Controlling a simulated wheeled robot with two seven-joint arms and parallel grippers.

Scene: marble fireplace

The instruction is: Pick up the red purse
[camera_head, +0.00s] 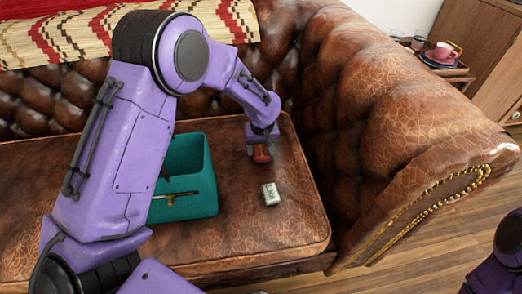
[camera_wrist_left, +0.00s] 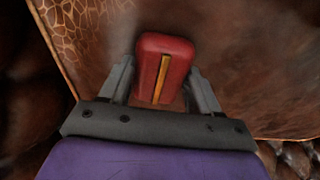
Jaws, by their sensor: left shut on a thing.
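The red purse (camera_head: 261,153) is at the right part of the brown leather sofa seat, just below my left gripper (camera_head: 261,146) in the head view. In the left wrist view the purse (camera_wrist_left: 165,65) is a small red block with a gold strip down its middle. It sits between the two fingers of my left gripper (camera_wrist_left: 160,80), which are shut on it. I cannot tell whether the purse touches the seat. At the lower right of the head view only a purple piece of my right arm shows; its gripper is out of view.
A teal open box (camera_head: 190,200) with a thin item at its side stands left of the purse on the seat. A small white labelled box (camera_head: 271,194) lies in front of the purse. The sofa arm (camera_head: 385,130) rises at the right. A pink cup (camera_head: 444,51) stands on a side table behind.

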